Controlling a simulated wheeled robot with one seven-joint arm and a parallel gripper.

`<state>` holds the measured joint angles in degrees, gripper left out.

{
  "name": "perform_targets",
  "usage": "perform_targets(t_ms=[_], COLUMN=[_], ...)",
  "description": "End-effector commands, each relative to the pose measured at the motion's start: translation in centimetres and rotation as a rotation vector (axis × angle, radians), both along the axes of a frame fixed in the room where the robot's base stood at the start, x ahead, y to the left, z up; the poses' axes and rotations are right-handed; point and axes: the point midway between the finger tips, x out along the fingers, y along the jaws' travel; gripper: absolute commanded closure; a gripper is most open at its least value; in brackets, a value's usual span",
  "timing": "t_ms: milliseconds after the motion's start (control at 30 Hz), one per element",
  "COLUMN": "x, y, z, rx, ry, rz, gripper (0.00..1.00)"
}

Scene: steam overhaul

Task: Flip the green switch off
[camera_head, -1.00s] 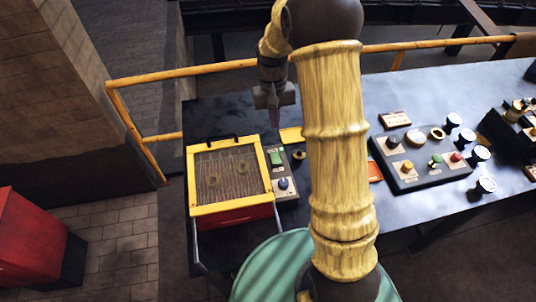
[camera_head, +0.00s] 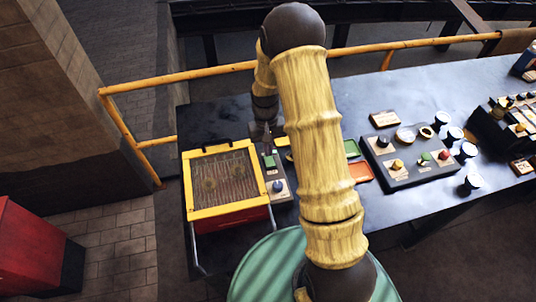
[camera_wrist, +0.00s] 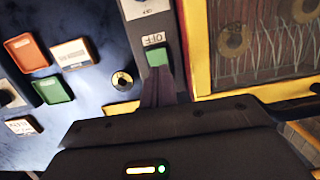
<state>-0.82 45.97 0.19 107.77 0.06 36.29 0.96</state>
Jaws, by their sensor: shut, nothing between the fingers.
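The green switch (camera_head: 270,160) sits on a narrow grey panel (camera_head: 282,197) beside a yellow-framed box, above a dark blue knob (camera_head: 278,187). In the wrist view the green switch (camera_wrist: 157,57) shows just beyond my fingertips, below a small printed label (camera_wrist: 153,39). My gripper (camera_head: 267,134) points down over the far end of this panel. In the wrist view my gripper (camera_wrist: 163,78) is shut and empty, its fingertips at the near edge of the switch. I cannot tell whether they touch it. The arm hides part of the table.
The yellow-framed box (camera_head: 189,201) with a mesh top stands close left of the panel. A control board (camera_head: 402,178) with several knobs, including a green one, lies to the right. Green (camera_head: 352,148) and orange (camera_head: 360,172) trays lie between. A yellow rail (camera_head: 190,75) runs behind.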

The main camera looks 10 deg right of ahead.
Motion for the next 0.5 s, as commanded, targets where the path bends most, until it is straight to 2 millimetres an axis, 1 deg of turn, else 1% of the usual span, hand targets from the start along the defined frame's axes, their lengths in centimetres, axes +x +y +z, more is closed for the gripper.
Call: perform_targets(t_ms=[200,300,500], x=[-0.6,-0.7,-0.7], y=[0.0,0.0,0.0], z=[-2.6,-3.5,-4.1], rx=[0.0,0.0,0.0], ry=[0.004,0.002,-0.001], rz=[0.0,0.0,0.0], gripper=[1.0,1.0,1.0])
